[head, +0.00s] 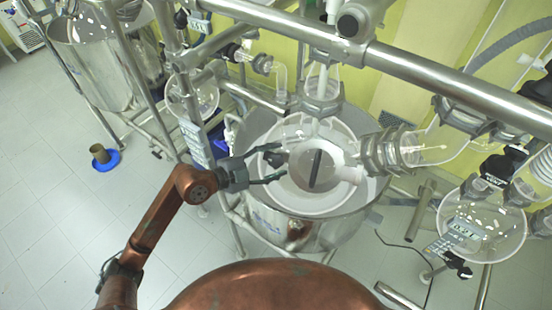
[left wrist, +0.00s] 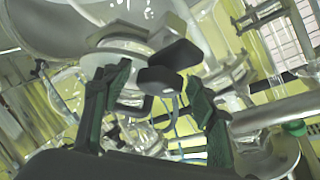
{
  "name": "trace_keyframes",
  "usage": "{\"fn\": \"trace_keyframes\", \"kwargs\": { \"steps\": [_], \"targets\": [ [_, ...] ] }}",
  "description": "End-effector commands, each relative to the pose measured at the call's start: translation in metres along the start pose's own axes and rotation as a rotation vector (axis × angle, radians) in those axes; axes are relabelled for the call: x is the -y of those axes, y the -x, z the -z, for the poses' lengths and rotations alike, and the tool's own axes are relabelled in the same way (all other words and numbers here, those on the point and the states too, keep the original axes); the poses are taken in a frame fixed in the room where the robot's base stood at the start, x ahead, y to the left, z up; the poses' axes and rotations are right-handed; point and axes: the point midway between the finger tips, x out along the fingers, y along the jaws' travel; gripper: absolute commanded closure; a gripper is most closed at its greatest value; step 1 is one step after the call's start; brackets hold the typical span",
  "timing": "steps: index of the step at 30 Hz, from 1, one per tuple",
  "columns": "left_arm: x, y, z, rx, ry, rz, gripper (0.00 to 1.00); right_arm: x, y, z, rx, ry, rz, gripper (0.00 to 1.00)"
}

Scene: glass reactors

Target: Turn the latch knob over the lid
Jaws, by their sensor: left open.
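My left gripper (head: 280,161) reaches in from the left to the near-left rim of the glass reactor vessel (head: 300,130). Its fingers are spread, one on each side of a small black knob (head: 271,156). In the left wrist view the gripper (left wrist: 160,76) shows two dark green fingers, with the black knob (left wrist: 157,80) between their tips and gaps visible on both sides. A second black block (left wrist: 178,55) sits just behind the knob. The pale round lid (head: 330,199) lies right of the gripper, with an upright dark bar (head: 315,168) at its middle. My right gripper is out of view.
A steel rail (head: 430,72) crosses above the vessel. Glass pipework with a metal clamp (head: 385,152) extends right. A steel tank (head: 95,55) stands at the upper left. A blue dish with a brown cup (head: 99,154) is on the otherwise clear floor at left.

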Motion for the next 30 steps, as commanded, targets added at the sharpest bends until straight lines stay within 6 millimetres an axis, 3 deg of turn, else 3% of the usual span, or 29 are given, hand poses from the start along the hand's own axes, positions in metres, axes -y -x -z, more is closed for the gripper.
{"fn": "trace_keyframes", "kwargs": {
  "steps": [10,27,30],
  "targets": [
    [-0.0006,-0.004,0.0,-0.001,0.0,0.0,0.48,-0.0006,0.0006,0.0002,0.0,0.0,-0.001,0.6],
    [-0.0003,-0.0037,0.0001,-0.001,0.0,0.0,0.87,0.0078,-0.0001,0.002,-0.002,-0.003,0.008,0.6],
    [-0.0002,-0.0037,0.0001,-0.001,0.0,0.0,0.9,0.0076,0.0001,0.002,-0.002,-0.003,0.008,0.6]
  ]
}}
